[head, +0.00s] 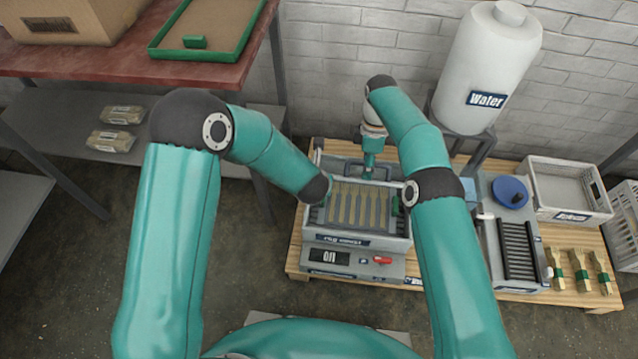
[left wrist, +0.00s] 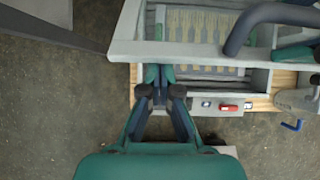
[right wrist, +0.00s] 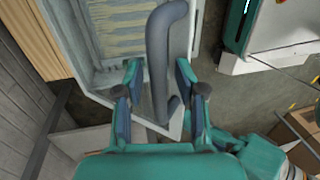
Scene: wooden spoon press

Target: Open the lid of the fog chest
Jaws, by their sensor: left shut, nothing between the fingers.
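The fog chest (head: 338,240) is a grey box with a label on its front, standing on a wooden pallet. Its grey-framed lid (left wrist: 190,52) appears raised at a tilt; rows of wooden spoons (head: 355,205) show in the chest. The lid's dark handle (right wrist: 160,50) passes between the fingers of my right gripper (right wrist: 158,85), which stand apart around it. My right gripper also shows in the head view (head: 370,165), at the back of the chest. My left gripper (left wrist: 159,78) is shut and empty at the lid's front edge, left side; contact cannot be told.
A red switch (head: 382,260) is on the front panel. A white water tank (head: 487,70) stands behind on the right. A press with a blue knob (head: 510,191), a white crate (head: 565,185) and spoons (head: 580,268) lie right. A red-topped table (head: 130,62) is at left.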

